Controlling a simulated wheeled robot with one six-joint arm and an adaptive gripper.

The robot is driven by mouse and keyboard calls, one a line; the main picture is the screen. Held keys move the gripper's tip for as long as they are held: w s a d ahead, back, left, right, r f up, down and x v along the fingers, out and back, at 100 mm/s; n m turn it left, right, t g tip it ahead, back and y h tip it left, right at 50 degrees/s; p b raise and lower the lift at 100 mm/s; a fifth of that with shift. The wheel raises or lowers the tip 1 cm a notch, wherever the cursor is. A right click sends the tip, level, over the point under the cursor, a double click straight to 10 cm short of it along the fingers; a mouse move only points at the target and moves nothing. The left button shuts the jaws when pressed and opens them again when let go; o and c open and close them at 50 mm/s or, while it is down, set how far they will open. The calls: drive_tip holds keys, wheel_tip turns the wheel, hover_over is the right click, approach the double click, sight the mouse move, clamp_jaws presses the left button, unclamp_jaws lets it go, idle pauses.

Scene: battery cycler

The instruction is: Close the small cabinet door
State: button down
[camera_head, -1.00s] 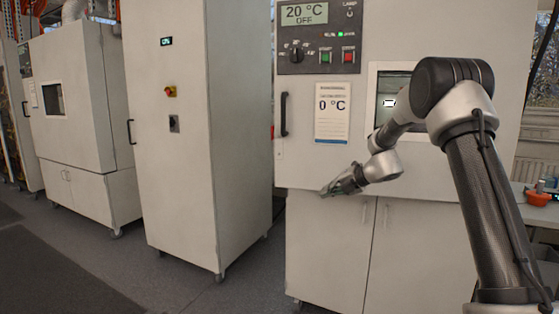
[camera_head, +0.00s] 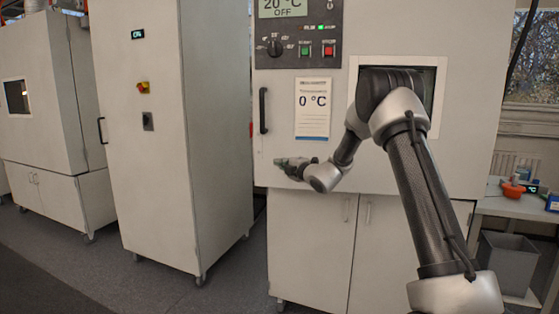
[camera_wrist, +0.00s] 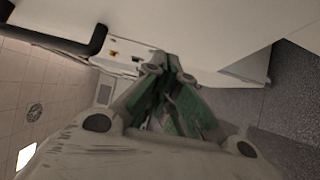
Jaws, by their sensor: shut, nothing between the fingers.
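The white cabinet has an upper door (camera_head: 285,130) with a black vertical handle (camera_head: 263,110) and a window. Below it are two smaller doors, left (camera_head: 308,245) and right (camera_head: 385,250), with slim handles. All look flush, but a slight gap cannot be ruled out. My gripper (camera_head: 279,162) is in front of the upper door's lower left part, below the handle. Its fingers are shut and empty; whether they touch the door cannot be told. In the wrist view the green-padded fingertips (camera_wrist: 168,62) meet, and the black handle (camera_wrist: 65,40) shows at upper left.
A tall white cabinet (camera_head: 140,180) on casters stands at left, with a gap of floor beside it. A side table (camera_head: 500,207) with an orange item (camera_head: 513,189) and a grey bin (camera_head: 507,262) are at right. Grey floor (camera_head: 60,250) is clear at front left.

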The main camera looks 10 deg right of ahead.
drive_tip(key=shift+w+d, duration=0.2)
drive_tip(key=shift+w, duration=1.4)
drive_tip(key=shift+w+d, duration=0.15)
drive_tip(key=shift+w, duration=1.45)
